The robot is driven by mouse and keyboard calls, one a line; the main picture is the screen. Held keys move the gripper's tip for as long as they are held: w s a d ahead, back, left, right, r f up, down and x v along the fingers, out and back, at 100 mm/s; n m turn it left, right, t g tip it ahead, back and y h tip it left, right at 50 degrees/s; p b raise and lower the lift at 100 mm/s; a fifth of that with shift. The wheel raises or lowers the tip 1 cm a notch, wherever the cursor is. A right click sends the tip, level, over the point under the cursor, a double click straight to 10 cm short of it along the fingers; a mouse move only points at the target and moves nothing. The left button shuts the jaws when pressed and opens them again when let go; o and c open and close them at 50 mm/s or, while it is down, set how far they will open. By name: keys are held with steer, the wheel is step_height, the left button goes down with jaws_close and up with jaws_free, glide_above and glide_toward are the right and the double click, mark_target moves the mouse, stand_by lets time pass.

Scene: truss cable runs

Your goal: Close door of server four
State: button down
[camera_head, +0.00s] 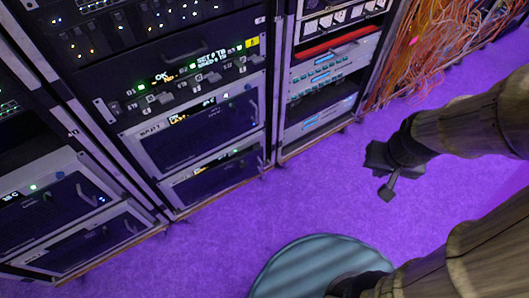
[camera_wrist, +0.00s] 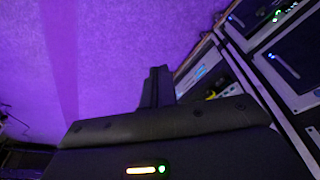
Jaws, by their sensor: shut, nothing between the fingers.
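Several server units with dark front panels and handles stand in the racks. I cannot tell which is server four. In the head view, an upper unit (camera_head: 215,127) and a lower unit (camera_head: 213,178) sit in the middle rack. Two more, an upper one (camera_head: 50,198) and a lower one (camera_head: 85,247), sit at lower left. No door stands clearly swung out. My gripper (camera_head: 387,192) is shut and empty above the floor, right of the racks and apart from them. In the wrist view its fingers (camera_wrist: 157,87) point over the floor, with a dark unit front (camera_wrist: 296,57) at right.
Purple floor (camera_head: 300,200) is free between the racks and my arm. A right-hand rack (camera_head: 325,75) holds more equipment. Orange cables (camera_head: 410,45) hang in a tangle at upper right, down to the floor.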

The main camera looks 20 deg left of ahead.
stand_by(0.3)
steer(key=w+a+f+n+t+y+b, duration=0.1)
steer(key=w+a+f+n+t+b, duration=0.1)
steer(key=w+a+f+n+b, duration=0.45)
steer(key=w+a+f+n+t+y+b, duration=0.1)
steer(key=w+f+n+t, duration=0.2)
steer(key=f, duration=0.6)
steer(key=w+a+f+n+t+y+b, duration=0.1)
steer(key=w+a+f+n+y+b, duration=0.2)
steer(key=w+f+n, duration=0.4)
steer(key=s+a+f+n+t+y+b, duration=0.2)
steer(key=a+f+n+b, duration=0.3)
steer(key=f, duration=0.5)
steer(key=s+a+f+n+t+y+b, duration=0.2)
steer(key=s+a+f+n+y+b, duration=0.2)
steer(key=a+f+b, duration=0.3)
step_height(320, 180, down, 3)
steer(key=shift+s+a+n+y, duration=0.15)
steer(key=shift+a+n+y, duration=0.3)
steer(key=shift+n+y, duration=0.3)
steer(key=shift+a, duration=0.15)
